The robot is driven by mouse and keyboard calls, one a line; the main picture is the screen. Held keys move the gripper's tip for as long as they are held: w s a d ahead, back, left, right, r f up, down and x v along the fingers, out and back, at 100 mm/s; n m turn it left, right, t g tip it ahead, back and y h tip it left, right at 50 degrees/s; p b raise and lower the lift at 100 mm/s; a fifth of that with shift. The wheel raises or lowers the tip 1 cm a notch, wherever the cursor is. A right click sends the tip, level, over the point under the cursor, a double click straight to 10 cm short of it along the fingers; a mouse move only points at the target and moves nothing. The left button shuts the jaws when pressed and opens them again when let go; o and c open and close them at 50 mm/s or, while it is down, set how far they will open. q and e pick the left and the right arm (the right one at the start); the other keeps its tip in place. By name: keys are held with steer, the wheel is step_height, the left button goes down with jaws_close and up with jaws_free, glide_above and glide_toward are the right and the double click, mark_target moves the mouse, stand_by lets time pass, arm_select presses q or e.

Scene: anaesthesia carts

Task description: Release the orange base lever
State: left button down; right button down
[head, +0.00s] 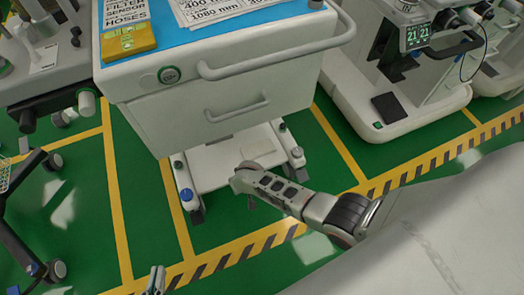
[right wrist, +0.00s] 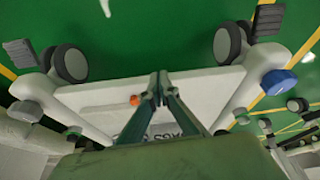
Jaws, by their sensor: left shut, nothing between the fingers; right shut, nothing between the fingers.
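A small orange piece (right wrist: 135,100), the only orange part I see, shows in the right wrist view on the cart's white base (right wrist: 100,98). It is just left of my right gripper's fingertips (right wrist: 158,78). The fingers are shut and empty over the base; I cannot tell whether they touch it. In the head view my right arm reaches down to the cart base (head: 220,166); its fingers and the orange piece are hidden there. My left gripper (head: 155,278) is shut and empty at the lower edge of the head view, over the floor in front of the cart.
The white cart body (head: 200,105) with drawers and a long handle (head: 280,62) overhangs the base. A blue cap (head: 186,194) sits at a base corner, and also shows in the right wrist view (right wrist: 279,82). Casters (right wrist: 69,63) stand at the corners. Green floor is clear in front.

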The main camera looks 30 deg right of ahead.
steer(key=shift+d, duration=0.1)
arm_select(q)
steer(key=shift+r, duration=0.15)
arm_select(e)
steer(key=shift+w+d, duration=0.15)
steer(key=shift+d, duration=0.55)
